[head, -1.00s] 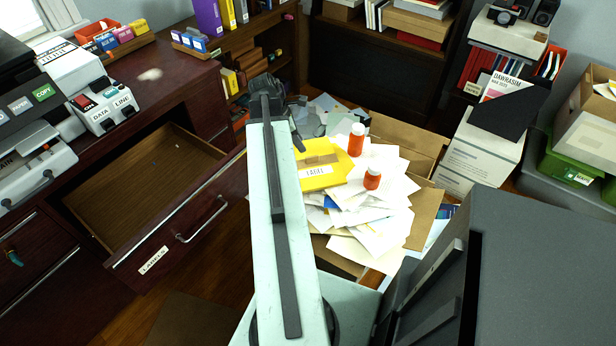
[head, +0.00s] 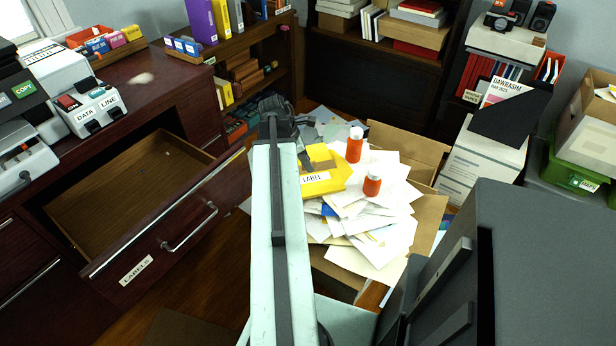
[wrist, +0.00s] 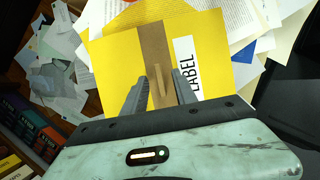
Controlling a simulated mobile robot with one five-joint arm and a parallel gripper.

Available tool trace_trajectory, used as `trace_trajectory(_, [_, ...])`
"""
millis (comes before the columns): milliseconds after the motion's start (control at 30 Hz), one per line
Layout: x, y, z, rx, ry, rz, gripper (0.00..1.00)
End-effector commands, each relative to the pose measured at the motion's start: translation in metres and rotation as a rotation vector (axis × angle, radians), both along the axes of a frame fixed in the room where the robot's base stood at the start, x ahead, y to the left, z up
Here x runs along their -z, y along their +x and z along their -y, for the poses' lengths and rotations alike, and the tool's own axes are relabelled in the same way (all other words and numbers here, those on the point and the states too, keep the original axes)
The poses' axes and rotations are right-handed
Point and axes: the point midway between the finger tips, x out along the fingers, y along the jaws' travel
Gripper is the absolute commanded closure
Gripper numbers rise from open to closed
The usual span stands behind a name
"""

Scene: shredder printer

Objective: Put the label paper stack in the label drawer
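The label paper stack is a yellow packet (head: 338,178) with a tan band and a white LABEL tag. It lies on loose papers in an open cardboard box in the head view. In the wrist view the yellow packet (wrist: 115,65) fills the middle. My gripper (wrist: 160,82) is over its tan band, with the fingers apart and a small tan ridge showing between the tips. Contact cannot be told. In the head view my arm hides most of the gripper. The label drawer (head: 135,268), tagged LABELS, is pulled open at left and looks empty.
A dark grey cabinet or machine (head: 545,260) fills the lower right. The desk (head: 165,80) carries machines and card boxes. Floor (head: 215,270) shows between drawer and box.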

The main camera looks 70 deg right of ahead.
Motion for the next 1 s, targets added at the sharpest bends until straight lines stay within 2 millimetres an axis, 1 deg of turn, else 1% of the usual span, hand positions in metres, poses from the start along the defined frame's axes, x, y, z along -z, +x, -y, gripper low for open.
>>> trace_trajectory(67, [-0.002,0.0,0.0,0.0,0.0,0.0,0.66])
trace_trajectory(200, [-0.002,0.0,0.0,0.0,0.0,0.0,1.0])
trace_trajectory(533, [-0.002,0.0,0.0,0.001,0.0,0.0,1.0])
trace_trajectory(667, [-0.011,-0.001,0.0,0.001,0.0,0.0,1.0])
trace_trajectory(767, [-0.025,-0.001,0.0,0.002,-0.001,0.0,1.0])
trace_trajectory(867, [-0.045,-0.001,0.0,0.002,-0.001,0.0,1.0])
trace_trajectory(1000, [-0.077,-0.001,0.0,0.002,0.0,0.0,1.0])
